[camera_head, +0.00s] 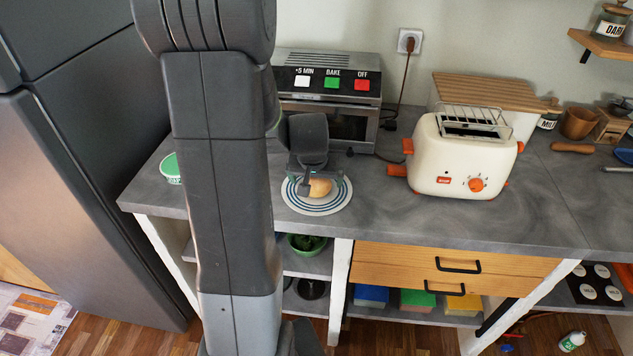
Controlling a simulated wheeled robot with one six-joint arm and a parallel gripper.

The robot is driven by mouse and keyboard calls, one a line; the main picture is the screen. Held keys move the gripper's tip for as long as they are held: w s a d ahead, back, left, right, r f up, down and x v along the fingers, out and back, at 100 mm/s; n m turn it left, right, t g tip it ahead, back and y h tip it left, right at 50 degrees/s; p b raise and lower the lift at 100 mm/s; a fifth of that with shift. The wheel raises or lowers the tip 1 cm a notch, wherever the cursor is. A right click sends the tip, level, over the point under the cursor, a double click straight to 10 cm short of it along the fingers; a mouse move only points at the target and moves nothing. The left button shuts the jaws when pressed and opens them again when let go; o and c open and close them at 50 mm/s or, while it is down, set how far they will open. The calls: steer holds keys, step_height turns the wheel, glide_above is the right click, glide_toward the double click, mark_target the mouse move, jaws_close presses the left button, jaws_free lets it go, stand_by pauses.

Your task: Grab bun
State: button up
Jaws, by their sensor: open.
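A small golden-brown bun (320,187) lies on a white plate with blue rings (331,203) near the front edge of the grey counter. My gripper (308,186) is right above the plate, pointing down, with its fingers at the bun. The jaws are open. Part of the bun is hidden behind a finger, and I cannot tell whether the fingers touch it. My arm stands in front of the left part of the view.
A toaster oven (328,122) stands behind the plate and a cream toaster (455,165) to the right. A green-and-white bowl (170,168) is at the left, near the fridge (85,150). The counter (385,222) is clear between plate and toaster.

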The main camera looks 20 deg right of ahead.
steer(key=shift+x, duration=1.1)
steer(key=c, duration=1.1)
